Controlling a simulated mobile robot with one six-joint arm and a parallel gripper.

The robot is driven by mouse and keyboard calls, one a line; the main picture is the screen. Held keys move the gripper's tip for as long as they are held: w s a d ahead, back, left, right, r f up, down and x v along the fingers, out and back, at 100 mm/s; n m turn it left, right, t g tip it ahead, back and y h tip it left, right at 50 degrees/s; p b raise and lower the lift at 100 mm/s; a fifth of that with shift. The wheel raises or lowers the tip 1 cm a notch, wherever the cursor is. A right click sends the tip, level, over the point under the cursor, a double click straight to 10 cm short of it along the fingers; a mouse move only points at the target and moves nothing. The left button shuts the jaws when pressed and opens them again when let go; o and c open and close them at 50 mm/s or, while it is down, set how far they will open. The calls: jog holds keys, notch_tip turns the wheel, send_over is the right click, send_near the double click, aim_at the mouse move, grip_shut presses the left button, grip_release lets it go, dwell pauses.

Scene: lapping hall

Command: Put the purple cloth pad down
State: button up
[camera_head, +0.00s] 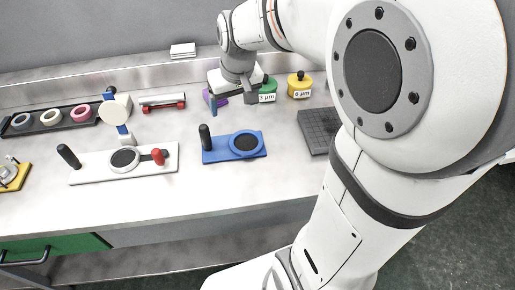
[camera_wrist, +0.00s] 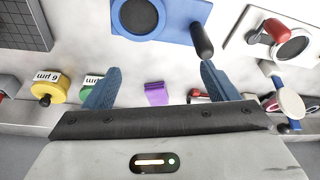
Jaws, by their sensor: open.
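The purple cloth pad (camera_wrist: 156,94) lies on the bench top in the wrist view, between and beyond the two spread blue fingers of my gripper (camera_wrist: 155,88). The fingers do not touch it in that view. In the head view the purple pad (camera_head: 208,97) is partly hidden behind my gripper (camera_head: 229,103), which is low over the back of the bench. My gripper is open and nothing is held between its fingers.
A green pot (camera_head: 267,88) and a yellow pot (camera_head: 299,88) stand right of my gripper. A blue plate with a ring (camera_head: 217,155) and a white plate (camera_head: 90,174) lie in front. A dark grid plate (camera_head: 318,141) is at right. A red-ended roller (camera_head: 162,103) lies left.

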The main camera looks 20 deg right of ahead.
jog(key=s+f+m+g, duration=0.1)
jog(key=s+f, duration=0.1)
jog(key=s, duration=1.3)
jog(key=shift+s+d+f, duration=0.3)
jog(key=shift+d, duration=0.05)
notch_tip(320, 180, up, 5)
jog(key=p, duration=0.4)
jog(key=shift+s+r+p, duration=0.1)
jog(key=shift+r+p, duration=0.05)
jog(key=shift+p, duration=0.25)
jog(key=shift+c, duration=0.2)
